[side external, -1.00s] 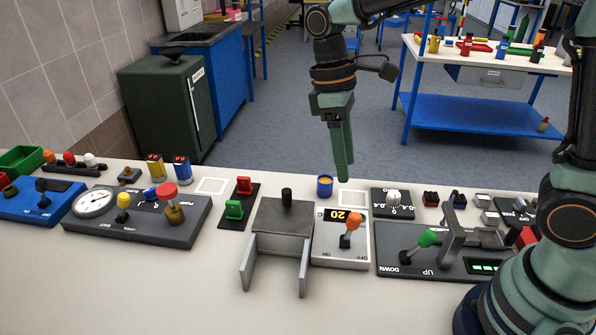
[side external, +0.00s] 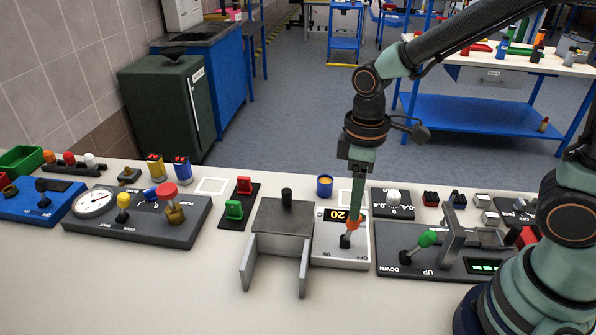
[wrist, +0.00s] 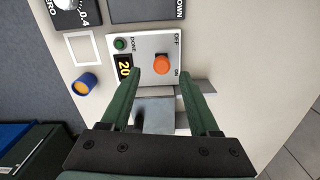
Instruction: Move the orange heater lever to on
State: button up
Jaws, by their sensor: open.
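The heater panel (side external: 327,249) is a white box with a yellow "20" display and ON and OFF marks. Its orange lever (side external: 354,228) leans to the right, toward the OFF side in the side external view, and my fingers partly cover its knob. My gripper (side external: 356,212) points down at the knob. In the wrist view the orange knob (wrist: 162,65) lies between the tips of my open gripper (wrist: 162,80), with a gap on each side. A green button (wrist: 122,44) marked DONE is on the same panel.
A grey metal block with a black knob (side external: 286,196) stands left of the heater panel. A panel with a green lever (side external: 427,238) is on its right. A blue cup (side external: 324,186) stands behind. The table front is clear.

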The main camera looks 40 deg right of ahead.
aim_at(351, 230)
jog(key=shift+a+f, duration=0.1)
jog(key=shift+f, duration=2.2)
grip_shut()
jog(key=shift+r, duration=0.1)
